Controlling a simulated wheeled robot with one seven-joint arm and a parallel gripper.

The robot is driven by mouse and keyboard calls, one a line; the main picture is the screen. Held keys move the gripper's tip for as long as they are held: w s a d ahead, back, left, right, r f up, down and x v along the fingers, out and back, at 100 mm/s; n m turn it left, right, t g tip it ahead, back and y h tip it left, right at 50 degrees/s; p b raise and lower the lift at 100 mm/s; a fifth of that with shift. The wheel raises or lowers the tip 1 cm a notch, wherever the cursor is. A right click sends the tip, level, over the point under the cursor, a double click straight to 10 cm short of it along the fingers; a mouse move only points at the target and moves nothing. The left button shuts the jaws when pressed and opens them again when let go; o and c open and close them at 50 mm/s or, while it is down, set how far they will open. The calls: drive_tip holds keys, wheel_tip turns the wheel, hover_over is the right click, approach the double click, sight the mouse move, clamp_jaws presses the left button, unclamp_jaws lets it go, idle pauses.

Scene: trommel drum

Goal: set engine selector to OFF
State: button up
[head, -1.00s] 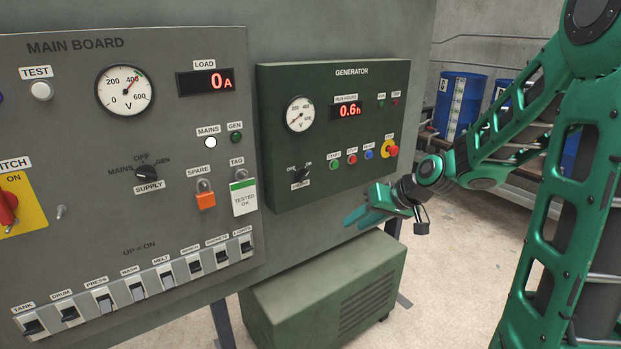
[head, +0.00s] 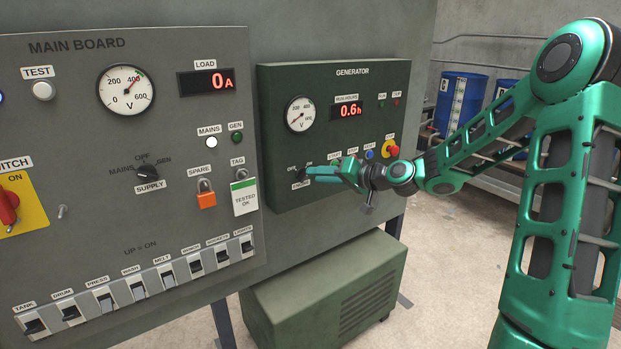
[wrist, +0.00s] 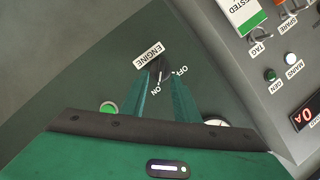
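The engine selector is a small black knob on the green generator panel, above the ENGINE label, with OFF at its left and ON at its right in the head view. In the wrist view the knob (wrist: 161,66) shows just beyond my fingertips, and its white mark points toward ON. My gripper (head: 308,172) reaches in from the right, in front of the selector, and hides much of it in the head view. In the wrist view my gripper's (wrist: 165,80) two teal fingers stand apart with the ON label visible between them. I cannot tell whether they touch the knob.
The start button (wrist: 108,107) and the red-and-yellow emergency stop (head: 391,148) are close to my gripper and wrist. The main board (head: 100,225) juts out at the left, with a padlock (head: 206,197) and tag (head: 244,198). A green generator housing (head: 310,290) stands below.

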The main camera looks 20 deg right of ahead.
sight(303, 176)
drive_tip(key=x, duration=0.3)
clamp_jaws()
